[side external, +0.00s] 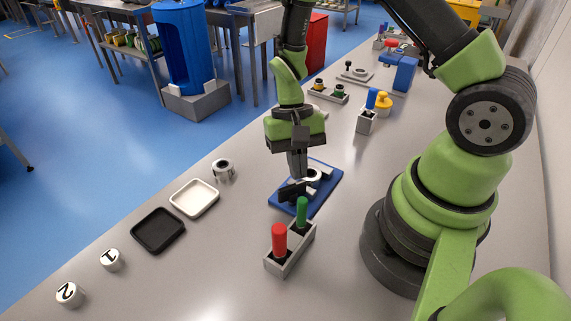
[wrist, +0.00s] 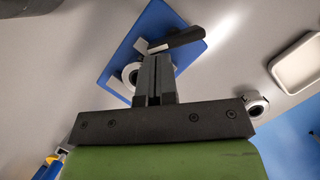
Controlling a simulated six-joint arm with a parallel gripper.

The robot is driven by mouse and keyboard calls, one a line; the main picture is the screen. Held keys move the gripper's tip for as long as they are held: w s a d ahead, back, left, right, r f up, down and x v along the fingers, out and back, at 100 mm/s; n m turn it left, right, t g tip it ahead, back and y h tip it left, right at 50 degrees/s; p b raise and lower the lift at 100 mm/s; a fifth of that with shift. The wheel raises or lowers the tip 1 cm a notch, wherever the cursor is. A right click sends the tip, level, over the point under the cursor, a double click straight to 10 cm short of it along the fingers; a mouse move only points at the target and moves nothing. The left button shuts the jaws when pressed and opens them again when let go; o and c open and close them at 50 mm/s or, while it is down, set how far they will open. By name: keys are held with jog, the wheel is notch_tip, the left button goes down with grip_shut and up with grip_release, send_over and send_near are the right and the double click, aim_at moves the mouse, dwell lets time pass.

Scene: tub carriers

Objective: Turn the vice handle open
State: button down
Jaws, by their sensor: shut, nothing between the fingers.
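The vice sits on a blue base plate (side external: 325,195), which also shows in the wrist view (wrist: 115,75). It has pale metal parts and a light round ring (wrist: 131,74). A black bar, which looks like the vice handle (side external: 289,192), lies on the near left side of the plate in the side view. In the wrist view the handle (wrist: 180,40) slants just beyond my fingertips. My gripper (side external: 297,176) points down over the vice with its fingers together and empty, close to the handle. The fingers (wrist: 153,58) hide part of the vice; I cannot tell whether they touch the handle.
A holder with a red peg (side external: 279,240) and a green peg (side external: 302,211) stands close in front. A metal ring part (side external: 223,169), a white tray (side external: 194,198) and a black tray (side external: 158,230) lie to the left. A blue and yellow item (side external: 377,102) stands behind.

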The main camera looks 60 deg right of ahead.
jog(key=m, duration=0.2)
jog(key=s+m+t, duration=0.1)
jog(key=m+y, duration=0.1)
jog(key=m, duration=0.1)
jog(key=shift+s+m+t, duration=0.3)
jog(key=shift+s, duration=0.15)
jog(key=shift+s+a, duration=0.1)
jog(key=shift+s, duration=0.2)
dwell(0.5)
jog(key=shift+a, duration=0.1)
dwell(1.2)
